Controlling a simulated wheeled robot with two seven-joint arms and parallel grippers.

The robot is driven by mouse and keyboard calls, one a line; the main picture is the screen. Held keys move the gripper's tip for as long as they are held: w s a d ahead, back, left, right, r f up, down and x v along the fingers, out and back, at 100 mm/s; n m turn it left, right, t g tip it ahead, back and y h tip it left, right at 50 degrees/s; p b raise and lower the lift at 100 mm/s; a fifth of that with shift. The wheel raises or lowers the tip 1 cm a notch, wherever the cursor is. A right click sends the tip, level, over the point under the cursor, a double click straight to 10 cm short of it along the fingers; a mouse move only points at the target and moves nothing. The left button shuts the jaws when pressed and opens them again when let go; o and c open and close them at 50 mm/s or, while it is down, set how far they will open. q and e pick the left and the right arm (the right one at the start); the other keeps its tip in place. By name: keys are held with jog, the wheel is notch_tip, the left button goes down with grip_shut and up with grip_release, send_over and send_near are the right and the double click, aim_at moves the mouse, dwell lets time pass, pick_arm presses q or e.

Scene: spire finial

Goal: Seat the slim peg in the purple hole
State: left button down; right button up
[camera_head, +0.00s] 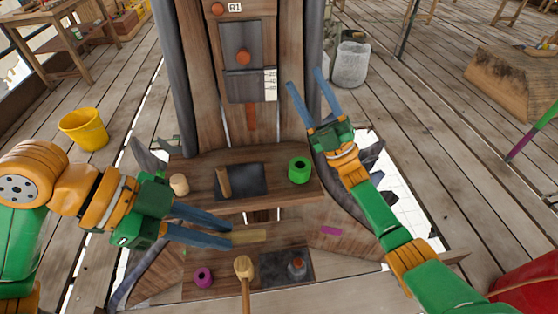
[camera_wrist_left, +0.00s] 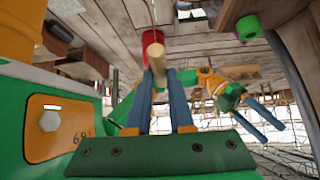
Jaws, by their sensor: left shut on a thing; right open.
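My left gripper (camera_head: 231,230) is shut on a pale yellowish wooden peg (camera_head: 250,236), held roughly level and pointing right over the lower step. In the left wrist view the peg (camera_wrist_left: 154,55) sticks out between the blue fingers, its round end toward the camera. A purple block with a dark round hole (camera_head: 203,278) sits on the lower step, below and left of the peg's tip in the head view. My right gripper (camera_head: 305,80) is open and empty, raised before the tower.
A green holed block (camera_head: 299,170) and an upright wooden piece (camera_head: 223,182) on a dark plate are on the upper step. A yellow bucket (camera_head: 83,129) stands left.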

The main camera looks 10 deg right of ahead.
jog(key=s+a+r+n+g+y, duration=0.4)
jog(key=r+n+g, duration=0.1)
jog(key=n+g, duration=0.55)
jog(key=s+a+r+n+g+y, duration=0.4)
jog(key=r+n+g, duration=0.1)
jog(key=n+g, duration=0.6)
jog(key=n+g+h, duration=0.7)
jog(key=n+h, duration=0.4)
jog(key=h, duration=0.4)
send_over(245, 232)
jog(key=s, duration=0.1)
notch_tip(245, 232, down, 3)
pick_arm(q)
jog(key=shift+s, duration=0.1)
pick_arm(e)
jog(key=w+d+f+t+h, duration=0.2)
jog(key=d+f+t+h, duration=0.25)
jog(key=t+h, duration=0.25)
jog(key=shift+m, duration=0.35)
jog(key=x, duration=1)
jog(key=shift+s+d+f, duration=0.1)
jog(key=shift+s+f, duration=0.15)
jog(key=shift+f, duration=0.25)
jog(key=shift+c, duration=0.3)
